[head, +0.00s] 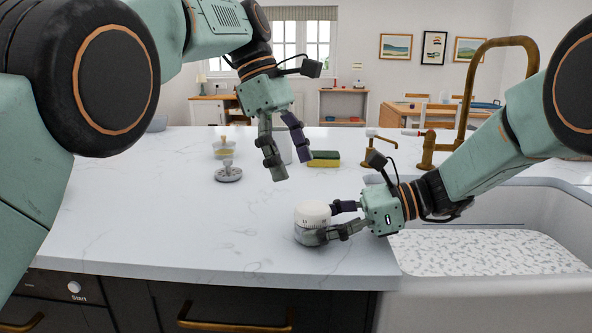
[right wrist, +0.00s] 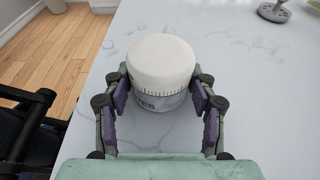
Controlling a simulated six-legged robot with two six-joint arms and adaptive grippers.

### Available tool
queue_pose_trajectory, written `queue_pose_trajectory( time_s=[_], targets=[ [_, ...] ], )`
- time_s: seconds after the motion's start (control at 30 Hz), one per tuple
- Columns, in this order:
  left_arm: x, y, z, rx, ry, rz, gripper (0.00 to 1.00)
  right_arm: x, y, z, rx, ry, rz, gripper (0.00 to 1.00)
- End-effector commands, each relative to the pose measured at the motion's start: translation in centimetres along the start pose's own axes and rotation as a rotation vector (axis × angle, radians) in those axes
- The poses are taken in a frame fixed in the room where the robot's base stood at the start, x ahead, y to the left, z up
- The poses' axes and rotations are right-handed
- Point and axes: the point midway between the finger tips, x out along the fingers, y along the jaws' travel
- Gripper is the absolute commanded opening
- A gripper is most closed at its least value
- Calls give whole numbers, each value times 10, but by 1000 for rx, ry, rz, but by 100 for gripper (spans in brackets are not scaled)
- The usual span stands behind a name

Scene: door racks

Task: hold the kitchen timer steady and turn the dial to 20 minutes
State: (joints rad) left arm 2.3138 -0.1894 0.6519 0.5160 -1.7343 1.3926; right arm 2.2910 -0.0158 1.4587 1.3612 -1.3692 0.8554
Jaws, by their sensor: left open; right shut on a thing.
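The kitchen timer (head: 312,218) stands upright on the white counter, near its front edge and left of the sink. It has a white dial top over a grey base, and it also shows in the right wrist view (right wrist: 160,68). Tick marks run around the dial, but the setting is too small to read. My right gripper (head: 333,220) is shut on the timer, with a finger on each side of its lower part. My left gripper (head: 288,163) is open and empty, pointing down above the counter, behind and a little left of the timer, apart from it.
A grey-based item (head: 228,174) and a jar (head: 223,149) stand at the back left. A yellow-green sponge (head: 324,159) lies behind my left gripper. The sink (head: 480,252) with a brass faucet (head: 462,105) is at the right. The counter left of the timer is clear.

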Motion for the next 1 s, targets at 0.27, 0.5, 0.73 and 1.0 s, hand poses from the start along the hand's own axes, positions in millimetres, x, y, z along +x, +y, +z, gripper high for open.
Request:
queue_pose_trajectory(
  time_s=[0.27, 0.5, 0.73, 1.0],
  targets=[
    [-1, 0, 0, 0, 0, 0, 80, 0, 0, 0, -1, -1, 0, 40],
    [-1, 0, 0, 0, 0, 1, 80, 0, 0, 0, -1, -1, 0, 68],
    [-1, 0, 0, 1, 1, 1, 80, 0, 0, 0, 0, 0, 0, 84],
    [-1, 0, 0, 1, 1, 1, 80, -1, 0, 0, 0, 0, 0, 84]
  ],
)
